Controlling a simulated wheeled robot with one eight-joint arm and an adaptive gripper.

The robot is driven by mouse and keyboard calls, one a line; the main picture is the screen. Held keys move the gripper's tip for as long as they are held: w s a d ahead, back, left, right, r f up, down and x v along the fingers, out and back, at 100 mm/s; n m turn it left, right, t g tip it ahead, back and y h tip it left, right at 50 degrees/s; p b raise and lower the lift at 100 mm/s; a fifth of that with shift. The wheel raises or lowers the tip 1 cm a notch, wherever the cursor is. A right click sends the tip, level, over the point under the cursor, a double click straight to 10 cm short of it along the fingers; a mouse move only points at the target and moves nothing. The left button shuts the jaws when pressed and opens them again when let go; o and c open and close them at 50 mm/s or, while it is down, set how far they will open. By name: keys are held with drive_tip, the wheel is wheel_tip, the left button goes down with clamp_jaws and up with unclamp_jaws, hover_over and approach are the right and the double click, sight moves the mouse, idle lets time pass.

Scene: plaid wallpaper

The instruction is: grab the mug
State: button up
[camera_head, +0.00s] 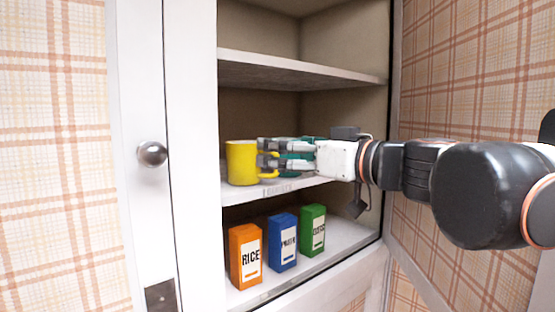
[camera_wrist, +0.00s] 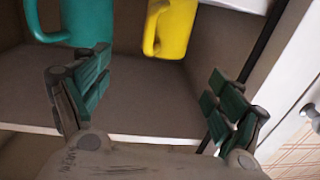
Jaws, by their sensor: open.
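The yellow mug (camera_head: 241,163) stands upright on the middle shelf (camera_head: 300,184) of the cabinet. Its handle faces right, toward my gripper (camera_head: 264,153). In the wrist view the yellow mug (camera_wrist: 177,28) is at the top centre, beyond the fingertips and partly cut off. A teal mug (camera_wrist: 78,18) is at the top left there, beyond the left finger. My gripper (camera_wrist: 158,82) is open, with nothing between its fingers in the wrist view. In the head view the fingers overlap the handle area; whether they touch it I cannot tell. The teal mug is largely hidden behind my gripper there.
The lower shelf holds an orange rice box (camera_head: 245,256), a blue box (camera_head: 283,243) and a green box (camera_head: 312,230). The upper shelf (camera_head: 290,72) looks empty. A white door with a round knob (camera_head: 152,154) is at left.

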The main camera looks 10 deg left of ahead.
sight(254, 145)
drive_tip(key=x, duration=0.6)
drive_tip(key=shift+w+a+p, duration=0.15)
drive_tip(key=shift+p, duration=0.2)
drive_tip(key=x, duration=0.2)
drive_tip(key=p+x, duration=0.1)
drive_tip(key=x, duration=0.2)
drive_tip(key=shift+s+a+r, duration=0.25)
drive_tip(key=shift+s, duration=0.05)
drive_tip(key=shift+w+a, duration=0.15)
drive_tip(key=shift+w, duration=0.05)
drive_tip(key=shift+s, duration=0.15)
drive_tip(key=c, duration=1.3)
